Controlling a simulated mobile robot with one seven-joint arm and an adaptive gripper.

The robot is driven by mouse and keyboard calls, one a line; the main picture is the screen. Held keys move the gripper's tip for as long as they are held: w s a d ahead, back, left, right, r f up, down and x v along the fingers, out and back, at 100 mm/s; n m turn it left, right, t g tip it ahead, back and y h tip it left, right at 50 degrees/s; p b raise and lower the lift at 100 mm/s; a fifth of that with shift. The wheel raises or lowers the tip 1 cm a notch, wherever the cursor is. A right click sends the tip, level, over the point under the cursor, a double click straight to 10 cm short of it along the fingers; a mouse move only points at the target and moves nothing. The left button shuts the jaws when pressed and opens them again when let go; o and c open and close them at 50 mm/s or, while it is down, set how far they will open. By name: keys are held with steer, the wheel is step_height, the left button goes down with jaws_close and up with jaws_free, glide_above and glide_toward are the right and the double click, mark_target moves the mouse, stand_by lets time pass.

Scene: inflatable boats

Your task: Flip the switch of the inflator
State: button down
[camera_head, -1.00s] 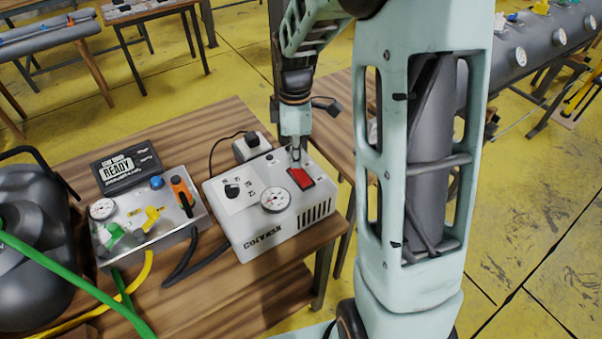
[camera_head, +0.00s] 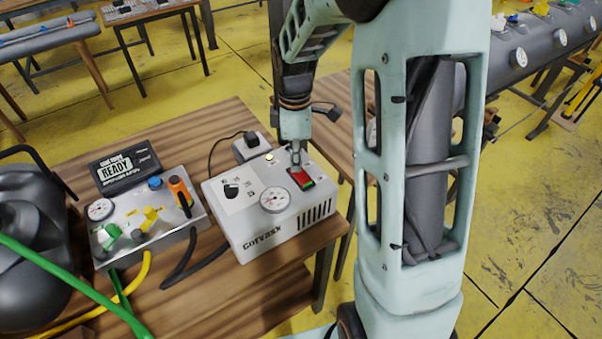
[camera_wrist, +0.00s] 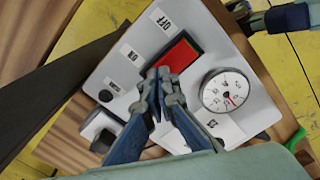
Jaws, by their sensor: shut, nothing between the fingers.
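The inflator (camera_head: 255,235) is a white box marked "Corvaxx" on the wooden table, with a round gauge (camera_head: 274,199) on top. Its red rocker switch (camera_head: 298,177) looks tilted in the head view, with a green strip at its near right end.
A small lamp (camera_head: 269,157) glows yellowish on the inflator. A black dial (camera_head: 231,190) sits to its left. A valve box (camera_head: 150,223) with a "READY" display (camera_head: 117,168) and hoses stands to the left. A white plug unit (camera_head: 252,147) is behind the inflator.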

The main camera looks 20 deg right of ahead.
steer(key=shift+r+p, duration=2.75)
steer(key=shift+r, duration=0.8)
